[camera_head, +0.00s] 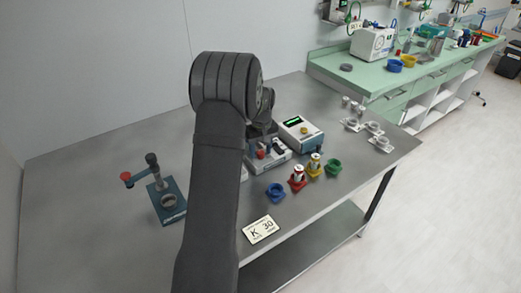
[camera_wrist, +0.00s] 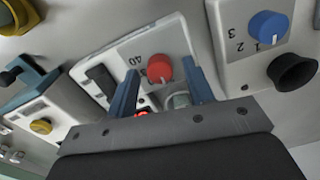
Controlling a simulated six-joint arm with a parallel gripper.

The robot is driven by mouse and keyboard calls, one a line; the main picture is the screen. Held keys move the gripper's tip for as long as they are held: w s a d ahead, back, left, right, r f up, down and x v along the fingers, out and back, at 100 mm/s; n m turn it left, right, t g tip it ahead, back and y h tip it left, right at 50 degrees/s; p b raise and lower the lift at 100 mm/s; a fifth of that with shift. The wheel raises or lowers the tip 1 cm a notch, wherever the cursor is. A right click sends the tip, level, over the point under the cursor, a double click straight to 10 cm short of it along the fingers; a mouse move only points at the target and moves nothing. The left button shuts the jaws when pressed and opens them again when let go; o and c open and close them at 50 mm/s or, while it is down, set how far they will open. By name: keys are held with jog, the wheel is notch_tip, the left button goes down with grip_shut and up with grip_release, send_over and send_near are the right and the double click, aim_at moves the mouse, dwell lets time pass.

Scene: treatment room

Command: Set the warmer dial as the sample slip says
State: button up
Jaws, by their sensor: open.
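The sample slip (camera_head: 261,229) is a white card at the table's front edge; it reads "K" and "30". The warmer appears to be the white box (camera_head: 272,158) with a red dial (camera_head: 261,154), partly behind my arm. In the wrist view the red dial (camera_wrist: 160,68) sits on a pale panel with printed numbers, partly covered; one looks like 30 or 40. My gripper (camera_wrist: 160,66) is open, with one blue finger on each side of the dial. I cannot tell whether they touch it. A small red light shows below the dial.
A box with a green display (camera_head: 300,131) stands behind the warmer. A blue-knobbed panel (camera_wrist: 240,50) marked 1, 2, 3 is close on the right in the wrist view. Blue (camera_head: 275,193), red (camera_head: 298,185), yellow and green (camera_head: 333,167) holders stand nearby. A stand (camera_head: 167,200) is left.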

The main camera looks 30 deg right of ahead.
jog(key=shift+f, duration=0.15)
jog(key=c, duration=1)
jog(key=shift+m, duration=0.4)
jog(key=m, duration=0.2)
jog(key=shift+m, duration=2.5)
jog(key=shift+d, duration=0.1)
jog(key=o, duration=1)
